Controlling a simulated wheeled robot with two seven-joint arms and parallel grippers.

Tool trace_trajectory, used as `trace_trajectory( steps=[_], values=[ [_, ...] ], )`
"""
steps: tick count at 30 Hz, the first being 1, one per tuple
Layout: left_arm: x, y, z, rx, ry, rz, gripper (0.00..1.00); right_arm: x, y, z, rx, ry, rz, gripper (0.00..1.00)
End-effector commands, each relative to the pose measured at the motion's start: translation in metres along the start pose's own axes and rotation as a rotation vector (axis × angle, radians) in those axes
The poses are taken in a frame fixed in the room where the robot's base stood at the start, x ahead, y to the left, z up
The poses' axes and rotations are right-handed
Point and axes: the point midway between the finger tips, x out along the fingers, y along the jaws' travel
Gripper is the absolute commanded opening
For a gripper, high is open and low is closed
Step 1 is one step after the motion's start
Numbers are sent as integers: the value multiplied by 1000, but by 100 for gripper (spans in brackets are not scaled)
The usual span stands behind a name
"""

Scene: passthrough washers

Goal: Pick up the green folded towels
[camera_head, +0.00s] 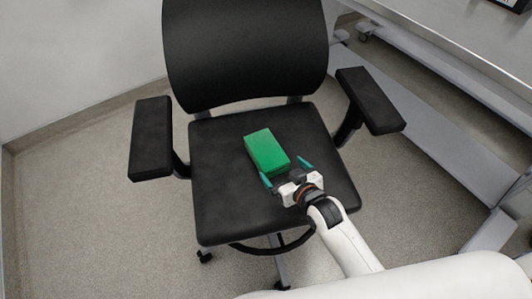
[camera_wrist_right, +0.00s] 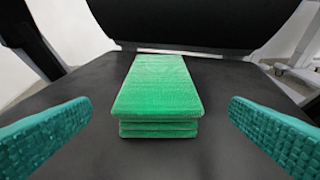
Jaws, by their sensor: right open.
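The green folded towels (camera_head: 265,150) lie in a neat stack on the black seat (camera_head: 218,205) of an office chair. In the right wrist view the green folded towels (camera_wrist_right: 158,92) show stacked layers at their near end, centred between my fingers. My right gripper (camera_head: 286,172) is open at the near end of the stack. Its two teal fingers also show at the left and right edges of the right wrist view (camera_wrist_right: 160,128), apart from the towels. My left gripper is not in view.
The chair has a black backrest (camera_head: 245,50) behind the towels, a left armrest (camera_head: 152,138) and a right armrest (camera_head: 370,98). A white table (camera_head: 450,45) stands at the right. Bare seat surrounds the stack.

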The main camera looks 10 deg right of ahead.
Motion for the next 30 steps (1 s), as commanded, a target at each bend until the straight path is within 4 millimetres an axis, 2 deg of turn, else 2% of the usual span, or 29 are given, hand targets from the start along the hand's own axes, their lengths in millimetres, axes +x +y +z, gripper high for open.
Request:
trace_trajectory(
  steps=[3,11,21,30],
  values=[
    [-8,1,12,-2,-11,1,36,22,0,-2,1,0,1,100],
    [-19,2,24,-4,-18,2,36,42,1,-2,0,2,1,100],
    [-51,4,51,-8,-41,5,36,84,2,-4,0,2,0,100],
    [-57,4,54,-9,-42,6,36,88,2,-4,0,3,1,100]
  ],
)
